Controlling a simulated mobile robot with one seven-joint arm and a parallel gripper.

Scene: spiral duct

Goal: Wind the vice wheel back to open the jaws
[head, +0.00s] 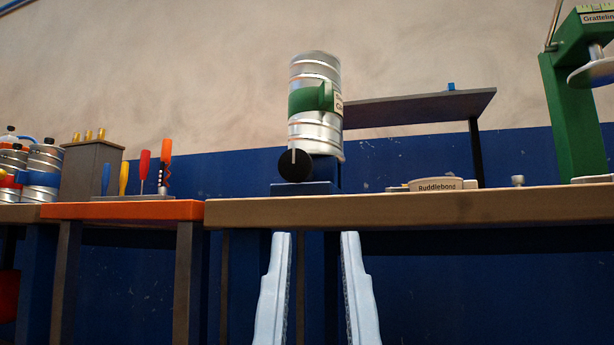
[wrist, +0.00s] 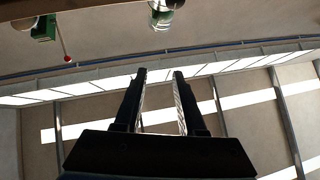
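The vice wheel (head: 295,163) is a black disc with a pale mark near its top, on the front of the blue vice (head: 305,188) on the wooden bench. A silver spiral duct (head: 315,70) with a green band (head: 308,98) stands slightly tilted above the vice. The jaws are not clearly visible, so I cannot tell how they meet the duct. My gripper (head: 315,236) is open and empty, below the wheel in front of the bench edge, its fingers pointing up. Its two dark fingers also show apart in the wrist view (wrist: 160,72).
The wooden bench (head: 400,208) has its front edge just above my fingertips. A Ruddlebond piece (head: 437,185) lies to the right, with a green press (head: 575,110) beyond. A grey raised shelf (head: 420,106) stands behind. Screwdrivers (head: 145,172) stand on the orange bench (head: 125,210) at left.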

